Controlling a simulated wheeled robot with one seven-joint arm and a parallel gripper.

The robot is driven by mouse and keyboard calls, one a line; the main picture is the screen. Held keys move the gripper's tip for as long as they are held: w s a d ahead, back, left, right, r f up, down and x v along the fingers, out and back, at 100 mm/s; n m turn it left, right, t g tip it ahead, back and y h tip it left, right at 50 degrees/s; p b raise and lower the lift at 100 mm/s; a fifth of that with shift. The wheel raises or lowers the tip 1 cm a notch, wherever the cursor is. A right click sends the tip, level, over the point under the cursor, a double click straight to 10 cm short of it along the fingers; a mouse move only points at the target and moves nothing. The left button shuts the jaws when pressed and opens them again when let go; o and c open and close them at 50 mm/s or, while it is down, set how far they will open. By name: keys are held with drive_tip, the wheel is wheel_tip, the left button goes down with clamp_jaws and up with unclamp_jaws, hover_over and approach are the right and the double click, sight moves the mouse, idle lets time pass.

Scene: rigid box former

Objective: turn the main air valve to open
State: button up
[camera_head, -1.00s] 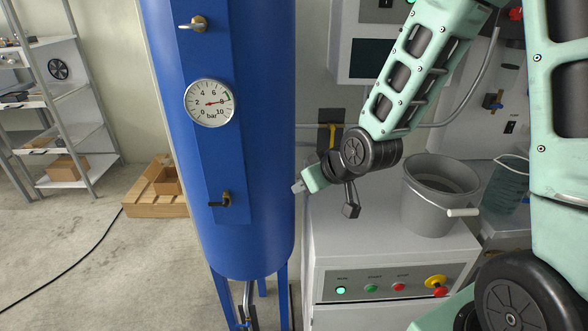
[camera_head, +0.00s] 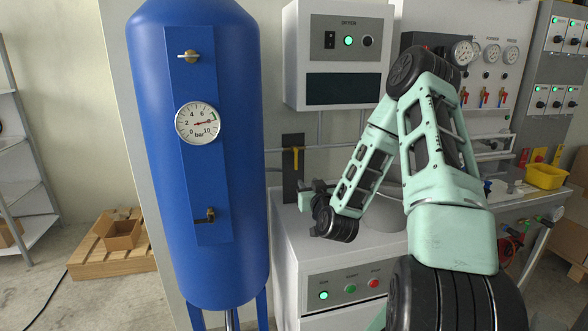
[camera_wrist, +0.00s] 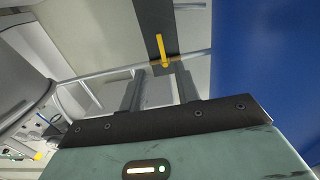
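A yellow lever (camera_head: 295,159) sits on a dark upright plate (camera_head: 292,184) on the wall, just right of the blue tank. It points up and down, crosswise to the pipe there; I take it for the main air valve. The wrist view shows the lever (camera_wrist: 163,47) ahead of my gripper (camera_wrist: 160,88), roughly in line with the gap between the fingers. The fingers are apart and empty, and seem not to touch it. In the head view my gripper (camera_head: 308,193) is below and right of the lever, partly hidden by my wrist.
The blue tank (camera_head: 200,262) stands close on the left, with a pressure gauge (camera_head: 198,123) and two small brass valves. A white cabinet (camera_head: 290,250) with lit buttons is under my arm. A dryer box (camera_head: 340,55) hangs above.

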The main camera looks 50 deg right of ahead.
sight(296, 166)
drive_tip(key=p+x, duration=0.2)
drive_tip(key=x, duration=1.2)
drive_tip(key=shift+a, duration=0.1)
clamp_jaws()
